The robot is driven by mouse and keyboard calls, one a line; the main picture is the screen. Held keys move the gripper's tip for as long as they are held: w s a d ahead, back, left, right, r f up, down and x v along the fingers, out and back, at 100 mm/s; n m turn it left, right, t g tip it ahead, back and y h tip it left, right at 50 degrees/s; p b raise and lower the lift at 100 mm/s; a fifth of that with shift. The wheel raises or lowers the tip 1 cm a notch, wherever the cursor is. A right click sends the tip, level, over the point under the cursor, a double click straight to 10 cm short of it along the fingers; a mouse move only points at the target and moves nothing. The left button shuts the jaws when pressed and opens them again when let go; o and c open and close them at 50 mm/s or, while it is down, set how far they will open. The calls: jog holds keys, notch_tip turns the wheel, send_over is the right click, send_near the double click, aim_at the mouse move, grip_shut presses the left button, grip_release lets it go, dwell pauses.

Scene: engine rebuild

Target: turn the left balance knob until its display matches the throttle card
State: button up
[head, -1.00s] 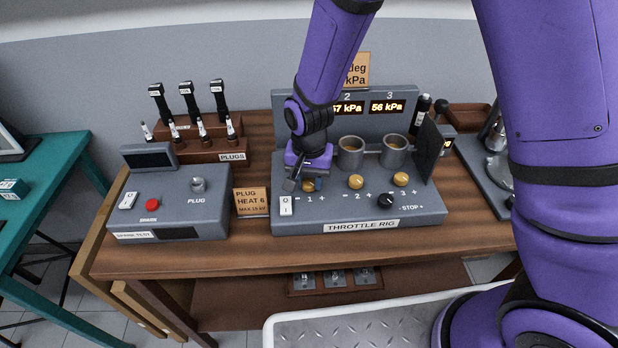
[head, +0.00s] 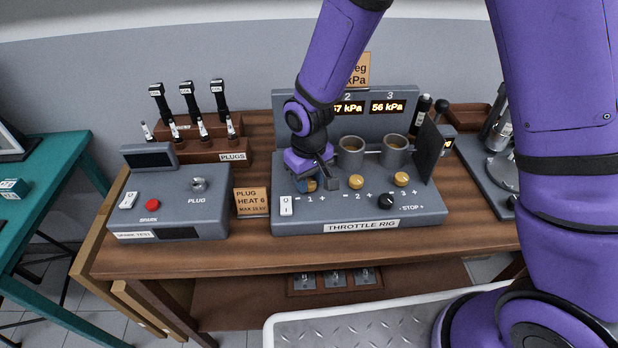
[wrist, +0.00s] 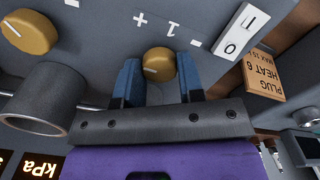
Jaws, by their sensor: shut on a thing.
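The left balance knob (head: 310,185) is a brass knob marked 1 on the grey throttle rig (head: 290,216). My gripper (head: 319,183) is shut on it. In the wrist view the knob (wrist: 158,62) sits between the two blue fingers of my gripper (wrist: 160,78), with a pale mark line on its face. My arm hides the left display. The display for 2 (head: 347,108) is partly covered and ends in 7 kPa. The display for 3 (head: 387,107) reads 56 kPa. The throttle card (head: 362,70) stands behind, mostly hidden; only "eg" and "kPa" show.
Knob 2 (head: 356,181) and knob 3 (head: 401,179) are to the right, with a black stop knob (head: 386,201) below. A white switch (head: 286,206) is close on the left. Two metal cups (head: 351,151) and a dark upright plate (head: 427,150) stand behind and right.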

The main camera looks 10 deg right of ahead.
aim_at(309, 181)
jog(key=shift+n, duration=0.3)
jog(key=o, duration=0.9)
jog(key=shift+r, duration=0.1)
notch_tip(309, 181, up, 11)
jog(key=shift+f, duration=0.15)
dwell(0.5)
